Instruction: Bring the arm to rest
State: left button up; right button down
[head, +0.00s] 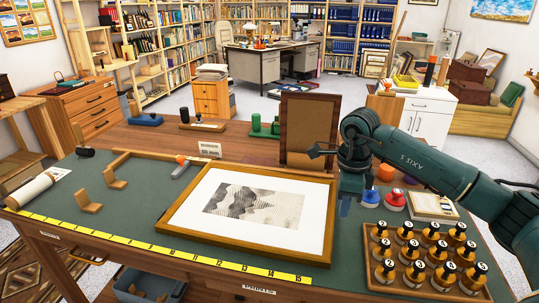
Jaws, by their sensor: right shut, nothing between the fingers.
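My right arm comes in from the right, and its dark green gripper (347,203) points down over the table's green mat (130,215). The gripper is shut and empty, just right of a framed print (253,204). The print lies flat, with a wooden frame, white mount and grey mountain picture. I cannot tell how high the fingertips are above the mat. My left gripper is not in view.
A wooden tray (377,281) of several amber bottles stands at front right. Red and blue knobbed things (394,199) sit behind it. An upright brown panel (308,130) stands behind the print. A yellow ruler (150,248) runs along the front edge. The mat's left middle is mostly clear.

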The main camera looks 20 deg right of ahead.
jog(key=a+f+y, duration=0.1)
jog(key=a, duration=0.2)
jog(key=s+a+f+y, duration=0.1)
jog(key=a, duration=0.2)
jog(key=a+f+y, duration=0.2)
jog(key=a, duration=0.2)
jog(key=shift+s+f+n+g, duration=0.1)
jog(key=shift+s+n+g, duration=0.2)
jog(key=shift+s, duration=0.1)
jog(key=s+a+r+m+t+y+p, duration=0.1)
jog(key=s+a+r+m+t+y, duration=0.15)
jog(key=a+m+y, duration=0.5)
jog(key=s+a+r+m+t+y+p, duration=0.1)
jog(key=s+a+r+m+t+y, duration=0.15)
jog(key=a+m+y, duration=0.75)
notch_tip(320, 180, down, 5)
jog(key=d+m+t+h, duration=0.3)
jog(key=m+t+h, duration=0.85)
jog(key=m, duration=0.35)
jog(key=s+d+f+m+g+h, duration=0.2)
jog(key=s+f+m+h, duration=0.1)
jog(key=s+f+m, duration=0.2)
jog(key=s+d+f+m+g+h+p, duration=0.1)
jog(key=s+d+f+m+g+h, duration=0.2)
jog(key=s+f+m, duration=0.3)
notch_tip(320, 180, down, 4)
jog(key=shift+d+f+m+h, duration=0.15)
jog(key=shift+f+m+h, duration=0.15)
jog(key=shift+m, duration=0.35)
